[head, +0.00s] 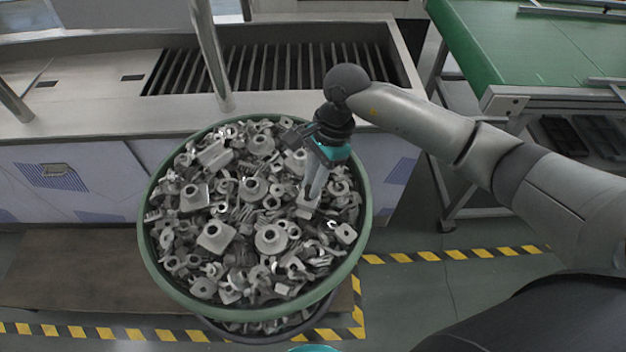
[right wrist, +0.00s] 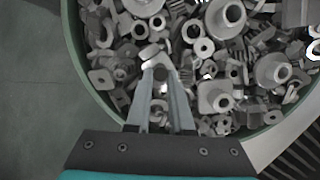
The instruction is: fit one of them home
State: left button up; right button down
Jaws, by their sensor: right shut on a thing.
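Many grey metal parts fill a round green-rimmed basket (head: 154,270), mixed plates, bosses and rings with holes. My right gripper (head: 308,202) reaches down into the heap at the basket's right side. In the right wrist view its fingers (right wrist: 160,78) are shut on a small light metal part (right wrist: 155,56) with a dark hole near it. The held part is partly hidden by the fingers and lies among the other parts; I cannot tell whether it is clear of them. My left gripper is not in view.
A steel counter (head: 85,105) with a slotted, sunken tank (head: 270,70) stands behind the basket. A pipe (head: 212,55) rises in front of the tank. A green-topped table (head: 540,45) is at the back right. Yellow-black tape (head: 450,254) marks the floor.

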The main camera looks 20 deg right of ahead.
dwell(0.5)
jog(key=shift+f+b, duration=0.8)
jog(key=shift+b, duration=0.1)
dwell(0.3)
jog(key=shift+s+f, duration=0.1)
jog(key=shift+f, duration=0.1)
dwell(1.3)
jog(key=c, duration=0.7)
grip_release()
jog(key=shift+s+f, duration=0.1)
jog(key=v, duration=0.8)
jog(key=b+v, duration=0.1)
jog(key=v, duration=0.7)
jog(key=shift+a, duration=0.15)
